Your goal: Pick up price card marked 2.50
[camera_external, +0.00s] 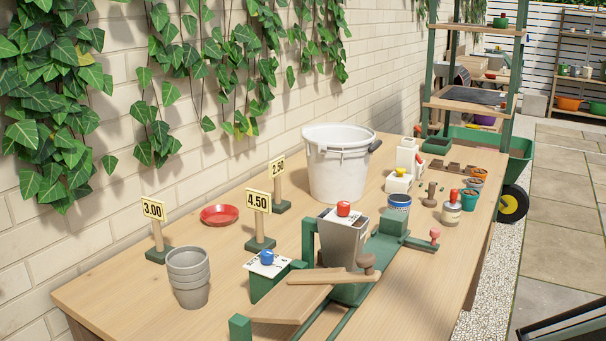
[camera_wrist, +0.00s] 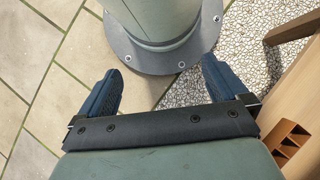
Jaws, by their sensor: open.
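The price card marked 2.50 (camera_external: 278,167) is a small cream card on a wooden post with a dark green base. It stands upright near the wall side of the table, just left of the white bucket (camera_external: 338,178). The card marked 4.50 (camera_external: 258,201) stands in front of it and to its left, and the card marked 3.00 (camera_external: 153,209) stands further left. My gripper (camera_wrist: 160,78) shows in the wrist view with its two blue fingers wide apart and nothing between them. It points down at paving and gravel beside my base, away from the cards.
A red saucer (camera_external: 220,215) lies between the 3.00 and 4.50 cards. Stacked grey pots (camera_external: 188,278) stand at the table's front left. A green frame with a grey square pot (camera_external: 342,241) fills the front middle. The brick wall (camera_external: 215,155) closes off the back.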

